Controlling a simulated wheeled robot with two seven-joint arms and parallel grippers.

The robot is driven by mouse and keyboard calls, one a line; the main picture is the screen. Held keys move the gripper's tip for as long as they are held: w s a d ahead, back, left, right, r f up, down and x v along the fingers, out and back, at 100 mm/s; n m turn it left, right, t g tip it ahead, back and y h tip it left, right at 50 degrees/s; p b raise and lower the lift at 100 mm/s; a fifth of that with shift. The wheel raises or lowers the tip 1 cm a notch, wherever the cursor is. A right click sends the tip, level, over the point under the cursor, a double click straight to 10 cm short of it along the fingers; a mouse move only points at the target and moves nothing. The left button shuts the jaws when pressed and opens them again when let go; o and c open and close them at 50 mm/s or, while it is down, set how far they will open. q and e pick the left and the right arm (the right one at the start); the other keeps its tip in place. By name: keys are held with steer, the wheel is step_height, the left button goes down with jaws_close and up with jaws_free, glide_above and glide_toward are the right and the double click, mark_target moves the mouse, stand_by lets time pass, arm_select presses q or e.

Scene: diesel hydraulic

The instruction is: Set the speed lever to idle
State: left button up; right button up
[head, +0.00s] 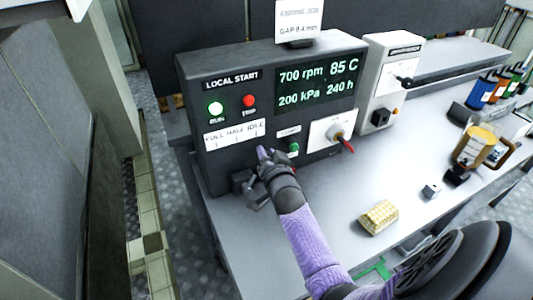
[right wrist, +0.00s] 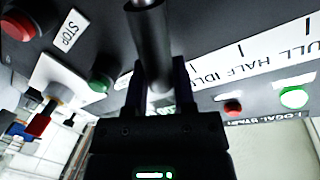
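The speed lever (right wrist: 149,42) is a dark grey rod in the right wrist view, running down between the two black fingers of my right gripper (right wrist: 158,75). The fingers are close together, one on each side of the rod, and appear to touch it. In the head view my right gripper (head: 257,187) is at the lower front of the engine panel, and the wrist hides most of the lever. The white FULL HALF IDLE scale (head: 235,134) is just above; the gripper is below its IDLE end. My left gripper is not in view.
The panel display (head: 316,86) reads 700 rpm. A green button (head: 293,147) and a white plate with a red-tipped switch (head: 331,132) are right of the gripper. A yellow block (head: 379,217) and a yellow jug (head: 474,147) stand on the grey bench (head: 330,200).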

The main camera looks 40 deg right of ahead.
steer(key=o, duration=0.4)
steer(key=shift+d, duration=0.1)
steer(key=shift+s+a, duration=0.2)
steer(key=shift+s, duration=0.2)
steer(key=p+v, duration=0.3)
steer(key=v, duration=0.6)
steer(key=shift+s, duration=0.1)
steer(key=shift+f, duration=0.1)
